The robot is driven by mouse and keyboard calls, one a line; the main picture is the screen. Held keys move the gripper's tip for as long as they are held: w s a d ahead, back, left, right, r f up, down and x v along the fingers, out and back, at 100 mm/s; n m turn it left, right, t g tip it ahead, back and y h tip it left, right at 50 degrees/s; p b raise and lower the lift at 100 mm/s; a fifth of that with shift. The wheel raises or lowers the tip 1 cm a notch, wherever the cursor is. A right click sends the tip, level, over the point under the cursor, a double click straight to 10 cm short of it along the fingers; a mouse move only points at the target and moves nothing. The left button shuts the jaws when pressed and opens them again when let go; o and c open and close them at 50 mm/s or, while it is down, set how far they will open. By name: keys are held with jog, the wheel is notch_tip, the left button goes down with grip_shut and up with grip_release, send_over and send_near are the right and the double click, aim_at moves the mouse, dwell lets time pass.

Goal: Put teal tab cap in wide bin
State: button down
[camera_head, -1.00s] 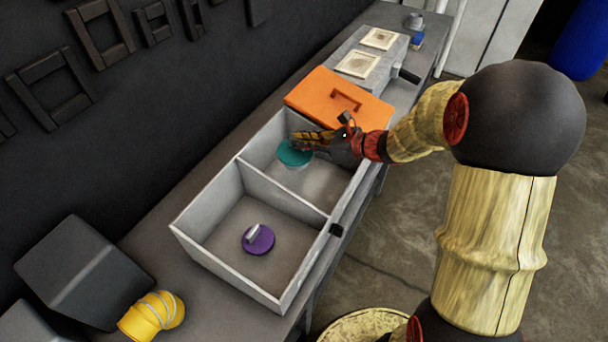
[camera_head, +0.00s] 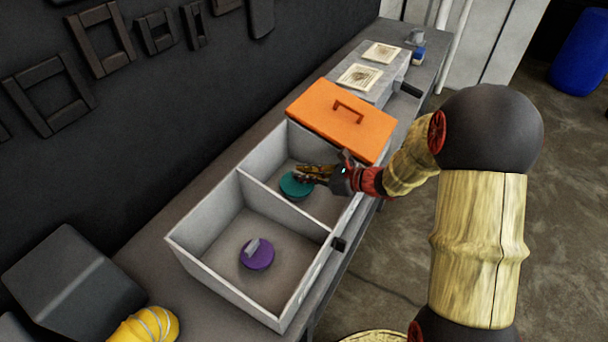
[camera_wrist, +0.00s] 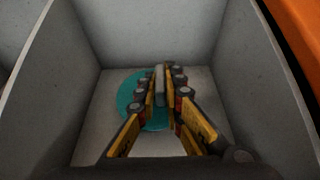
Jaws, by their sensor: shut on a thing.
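The teal tab cap (camera_head: 293,188) is a round disc with a grey upright tab (camera_wrist: 160,85). It is in or just above the far compartment (camera_head: 267,158) of a grey divided box. I cannot tell whether it touches the floor. My gripper (camera_head: 305,174) reaches in from the right, shut on the tab. In the wrist view, its yellow and black fingers (camera_wrist: 163,90) stand on both sides of the tab, with the teal disc (camera_wrist: 128,97) below. The near compartment (camera_head: 214,232) looks wider and holds a purple cap (camera_head: 262,257) with a grey tab.
A divider wall (camera_head: 285,206) separates the compartments. An orange lid-like piece (camera_head: 335,118) with a handle adjoins the far end. Beyond it is a grey box with framed panels (camera_head: 360,77). A dark block (camera_head: 72,280) and yellow elbow piece (camera_head: 145,326) lie at the near left.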

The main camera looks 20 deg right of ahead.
jog(key=c, duration=1.9)
grip_release()
jog(key=shift+f, duration=0.1)
